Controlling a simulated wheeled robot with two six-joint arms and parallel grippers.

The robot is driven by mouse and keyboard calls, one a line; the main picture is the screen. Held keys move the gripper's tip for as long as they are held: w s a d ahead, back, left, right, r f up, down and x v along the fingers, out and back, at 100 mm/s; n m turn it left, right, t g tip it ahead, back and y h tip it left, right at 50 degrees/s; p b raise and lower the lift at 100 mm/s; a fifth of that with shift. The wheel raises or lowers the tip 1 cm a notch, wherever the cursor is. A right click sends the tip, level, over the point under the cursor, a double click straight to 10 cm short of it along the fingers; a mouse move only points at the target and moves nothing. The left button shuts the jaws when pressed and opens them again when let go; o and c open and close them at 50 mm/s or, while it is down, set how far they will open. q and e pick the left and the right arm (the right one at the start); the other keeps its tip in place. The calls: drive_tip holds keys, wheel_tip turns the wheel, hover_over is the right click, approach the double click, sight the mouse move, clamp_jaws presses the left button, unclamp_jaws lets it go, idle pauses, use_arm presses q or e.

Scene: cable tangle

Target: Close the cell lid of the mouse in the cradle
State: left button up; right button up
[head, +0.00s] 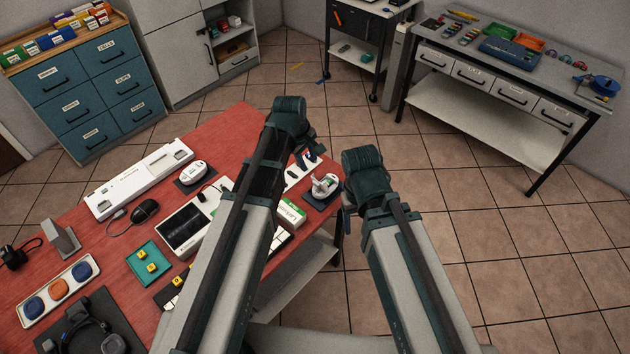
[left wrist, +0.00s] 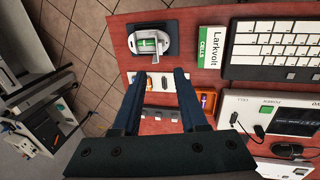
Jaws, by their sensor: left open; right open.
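The white mouse (head: 324,185) sits in a dark cradle at the right end of the red table. In the left wrist view, the mouse (left wrist: 135,44) shows its underside opening with a green cell (left wrist: 153,46) exposed. The cell lid stands open, though its exact outline is hard to make out. My left gripper (head: 309,158) is open and empty, above the table close to the cradle. In the left wrist view its fingers (left wrist: 159,80) are apart, just below the mouse in the picture. My right gripper (head: 347,203) is open near the table's right edge, its fingers mostly hidden.
A green and white Larkvolt cells box (left wrist: 211,50) and a keyboard (left wrist: 272,50) lie beside the cradle. A white strip with small items (left wrist: 155,83) lies under my left fingers. Another white mouse (head: 193,173) and a black mouse (head: 145,211) lie further left.

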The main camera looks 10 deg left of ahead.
sight(316, 183)
use_arm(q)
drive_tip(key=b+x, duration=1.1)
drive_tip(key=x, duration=0.1)
drive_tip(key=shift+f, duration=0.1)
clamp_jaws()
